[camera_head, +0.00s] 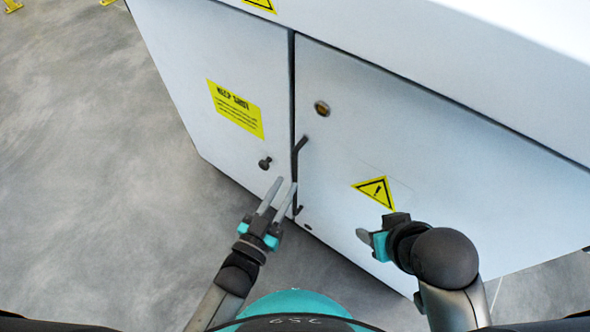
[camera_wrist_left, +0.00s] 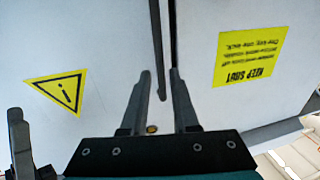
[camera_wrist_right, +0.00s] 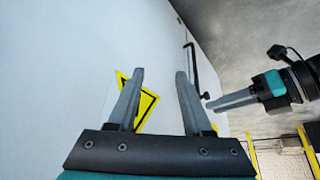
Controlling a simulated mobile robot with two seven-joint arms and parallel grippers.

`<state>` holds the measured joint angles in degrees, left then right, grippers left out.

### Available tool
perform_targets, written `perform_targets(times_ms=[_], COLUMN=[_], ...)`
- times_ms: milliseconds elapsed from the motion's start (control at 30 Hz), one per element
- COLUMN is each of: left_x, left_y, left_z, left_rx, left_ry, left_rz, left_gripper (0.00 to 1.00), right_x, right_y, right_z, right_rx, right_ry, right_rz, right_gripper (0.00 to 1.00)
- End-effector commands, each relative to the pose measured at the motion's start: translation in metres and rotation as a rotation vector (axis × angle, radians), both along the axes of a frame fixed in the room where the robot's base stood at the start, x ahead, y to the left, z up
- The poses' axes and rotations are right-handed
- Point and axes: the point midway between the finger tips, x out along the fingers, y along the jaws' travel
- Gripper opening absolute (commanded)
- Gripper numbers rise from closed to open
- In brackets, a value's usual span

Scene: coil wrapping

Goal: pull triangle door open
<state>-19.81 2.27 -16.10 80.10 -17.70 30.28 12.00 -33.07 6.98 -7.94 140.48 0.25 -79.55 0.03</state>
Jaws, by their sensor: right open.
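The triangle door (camera_head: 440,165) is the white right-hand panel with a yellow warning triangle (camera_head: 376,193). It looks shut against the left panel. Its dark bar handle (camera_head: 300,148) runs along the seam, partly hidden behind my left fingers; it also shows in the right wrist view (camera_wrist_right: 194,66). My left gripper (camera_head: 286,182) is at the handle's lower part, fingers apart. In the left wrist view, the handle (camera_wrist_left: 157,45) lies between the finger lines; contact cannot be told. My right gripper (camera_head: 368,238) is open and empty, just below the triangle and close to the door face.
The left panel (camera_head: 225,60) bears a yellow notice (camera_head: 235,108) and a dark knob (camera_head: 265,162). A round lock (camera_head: 322,108) sits on the triangle door's upper left. Grey floor (camera_head: 90,190) is free at the left. Yellow posts (camera_wrist_right: 308,150) stand farther off.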

Motion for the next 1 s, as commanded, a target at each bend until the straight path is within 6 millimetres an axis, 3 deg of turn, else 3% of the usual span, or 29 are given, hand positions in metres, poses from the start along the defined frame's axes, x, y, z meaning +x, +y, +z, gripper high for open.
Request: perform_targets(times_ms=[67, 500, 1000], left_x=[0.013, 0.045, 0.056], left_y=[-0.006, -0.021, -0.026], left_z=[-0.001, -0.001, 0.0], left_rx=[-0.002, 0.0, -0.001], left_ry=[-0.004, -0.001, 0.0], left_rz=[0.0, -0.001, 0.0], left_gripper=[0.28, 0.28, 0.28], right_x=[0.006, 0.033, 0.04], right_y=[0.007, 0.037, 0.049], right_z=[-0.003, -0.007, -0.005], right_rx=[0.02, 0.115, 0.157], right_ry=[-0.051, -0.268, -0.353], right_rz=[0.013, 0.055, 0.067], right_gripper=[0.5, 0.5, 0.5])
